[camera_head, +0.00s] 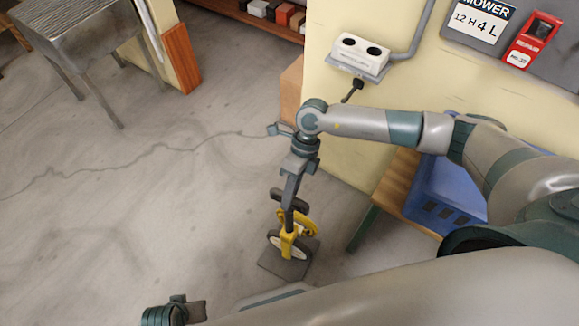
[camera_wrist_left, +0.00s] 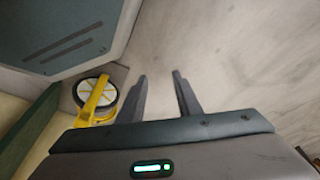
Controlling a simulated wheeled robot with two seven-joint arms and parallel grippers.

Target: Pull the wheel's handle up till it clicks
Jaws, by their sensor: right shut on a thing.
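The wheel (camera_head: 289,246) has a white disc, a dark tyre and a yellow fork, and stands on a dark mat (camera_head: 283,269) on the floor. It also shows at the left of the left wrist view (camera_wrist_left: 98,93). A dark handle part (camera_head: 297,204) sits just above the yellow fork. My right gripper (camera_head: 290,198) points down from above and is shut on the handle, whose gripped part is mostly hidden by the fingers. My left gripper (camera_wrist_left: 162,86) is open and empty, its two fingers apart, with the wheel beyond and to the left.
A wooden bench with a blue crate (camera_head: 445,195) stands right of the wheel. A pale wall with a white socket box (camera_head: 358,55) rises behind. A metal table (camera_head: 75,25) stands at the far left. The floor left of the wheel is clear.

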